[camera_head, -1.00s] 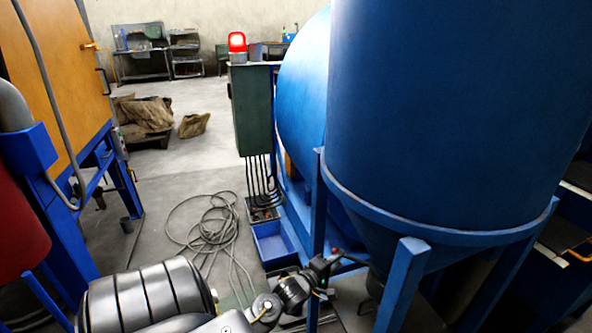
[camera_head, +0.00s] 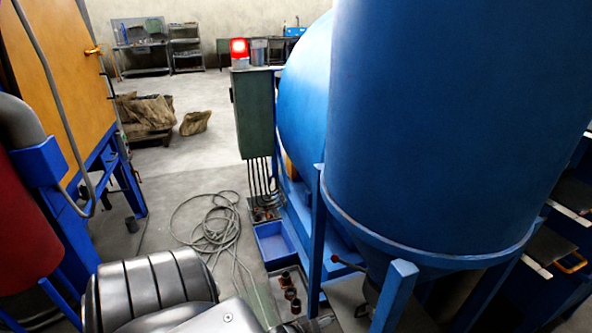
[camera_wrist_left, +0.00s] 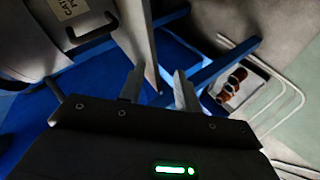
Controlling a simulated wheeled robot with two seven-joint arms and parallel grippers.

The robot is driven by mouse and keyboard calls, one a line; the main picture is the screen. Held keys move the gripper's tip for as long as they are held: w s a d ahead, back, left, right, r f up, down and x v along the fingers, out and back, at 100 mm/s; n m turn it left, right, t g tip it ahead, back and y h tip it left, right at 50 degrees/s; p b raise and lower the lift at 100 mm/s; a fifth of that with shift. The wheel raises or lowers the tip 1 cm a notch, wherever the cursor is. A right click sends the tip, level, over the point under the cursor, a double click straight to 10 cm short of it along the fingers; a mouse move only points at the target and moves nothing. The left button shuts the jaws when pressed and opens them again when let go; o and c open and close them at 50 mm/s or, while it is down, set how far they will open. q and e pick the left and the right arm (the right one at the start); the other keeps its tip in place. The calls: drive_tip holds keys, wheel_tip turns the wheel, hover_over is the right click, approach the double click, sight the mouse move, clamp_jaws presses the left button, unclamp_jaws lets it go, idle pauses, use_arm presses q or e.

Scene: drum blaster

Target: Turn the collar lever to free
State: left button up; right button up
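The collar lever (camera_head: 349,263) shows in the head view as a thin dark rod with a reddish knob at its left end. It sticks out to the left below the blue hopper (camera_head: 430,120), near a blue leg. My left gripper is at or below the bottom edge of the head view, under the lever, with only a dark bit of it perhaps showing. In the left wrist view my left gripper (camera_wrist_left: 158,90) has its two fingers apart, with nothing clearly held between them. I cannot surely make out the lever there. My right gripper is in neither view.
Blue frame legs (camera_head: 397,295) stand close to the lever. A tray with brown fittings (camera_head: 290,293) lies left of it, and also shows in the left wrist view (camera_wrist_left: 235,88). A blue bin (camera_head: 275,243) and coiled cable (camera_head: 210,225) lie on the floor.

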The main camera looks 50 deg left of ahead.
use_arm(q)
drive_tip(key=s+d+f+m+g+p, duration=0.2)
drive_tip(key=s+d+f+m+p, duration=0.1)
drive_tip(key=s, duration=0.4)
drive_tip(key=s+d+f+m+g+p, duration=0.2)
drive_tip(key=s+d+f+m+g, duration=0.1)
drive_tip(key=s+f, duration=0.3)
drive_tip(key=shift+s+d+m+h+p, duration=0.4)
drive_tip(key=shift+s+m, duration=0.1)
drive_tip(key=shift+s, duration=0.2)
drive_tip(key=shift+f, duration=0.1)
